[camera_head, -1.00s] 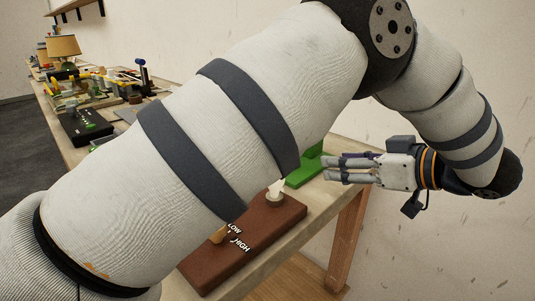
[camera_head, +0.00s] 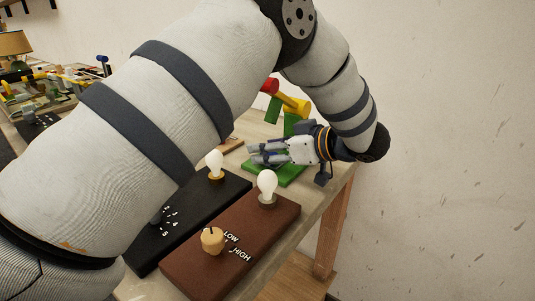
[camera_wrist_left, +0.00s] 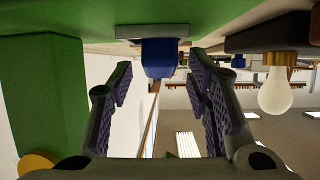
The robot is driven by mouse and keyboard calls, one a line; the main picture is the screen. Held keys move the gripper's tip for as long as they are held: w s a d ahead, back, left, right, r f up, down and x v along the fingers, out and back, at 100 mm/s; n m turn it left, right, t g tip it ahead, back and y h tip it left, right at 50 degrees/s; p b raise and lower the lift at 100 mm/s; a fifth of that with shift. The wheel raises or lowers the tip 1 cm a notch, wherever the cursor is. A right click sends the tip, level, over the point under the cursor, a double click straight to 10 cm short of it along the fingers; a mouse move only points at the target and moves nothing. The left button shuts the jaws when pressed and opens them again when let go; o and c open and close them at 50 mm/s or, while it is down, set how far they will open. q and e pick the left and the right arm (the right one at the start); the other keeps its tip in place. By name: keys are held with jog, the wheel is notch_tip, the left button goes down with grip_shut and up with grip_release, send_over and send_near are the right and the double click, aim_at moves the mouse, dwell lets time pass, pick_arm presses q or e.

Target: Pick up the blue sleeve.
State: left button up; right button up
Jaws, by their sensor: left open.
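A blue piece, likely the blue sleeve (camera_wrist_left: 159,58), shows in the left wrist view, against a grey plate at the top of the picture. It lies between my left gripper's (camera_wrist_left: 163,85) two spread fingers, near their tips, with a gap on both sides. In the head view my left gripper (camera_head: 252,154) reaches leftward over the green base (camera_head: 287,174) of a stand. I cannot make out the blue piece there; the fingers and arm cover that area. My right gripper is not in view.
A green upright (camera_wrist_left: 40,95) stands close beside the left finger in the wrist view. Red (camera_head: 270,86) and yellow (camera_head: 294,104) cylinders top the stand. A brown board (camera_head: 230,250) and a black board (camera_head: 190,220), each with a bulb, lie in front.

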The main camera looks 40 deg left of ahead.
pick_arm(q)
jog(key=shift+a+f, duration=0.25)
jog(key=shift+a, duration=0.05)
grip_shut()
